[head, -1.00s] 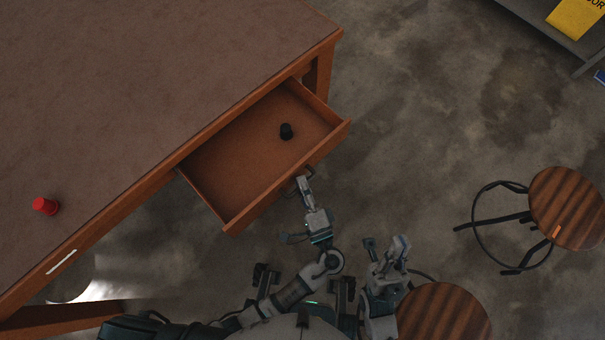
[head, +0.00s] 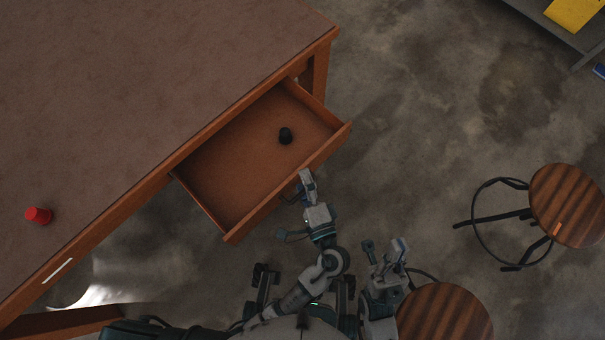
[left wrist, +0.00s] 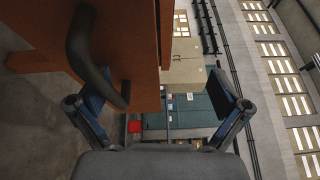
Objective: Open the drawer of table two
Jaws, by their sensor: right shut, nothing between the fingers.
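The brown-topped wooden table (head: 150,90) fills the upper left of the head view. My left gripper (head: 306,182) is at the drawer front by the dark handle (head: 289,194). In the left wrist view the curved handle (left wrist: 82,48) stands by the left finger of the gripper (left wrist: 158,105); the fingers are spread wide. The left finger overlaps the handle, and I cannot tell whether they touch. My right gripper (head: 398,250) is shut and empty, away from the table.
A red cup-like object (head: 38,215) is on the tabletop. One round wooden stool (head: 445,312) is close beside my right arm, another (head: 568,205) farther right. A grey shelf (head: 545,25) with a yellow item is at top right. Floor right of the drawer is clear.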

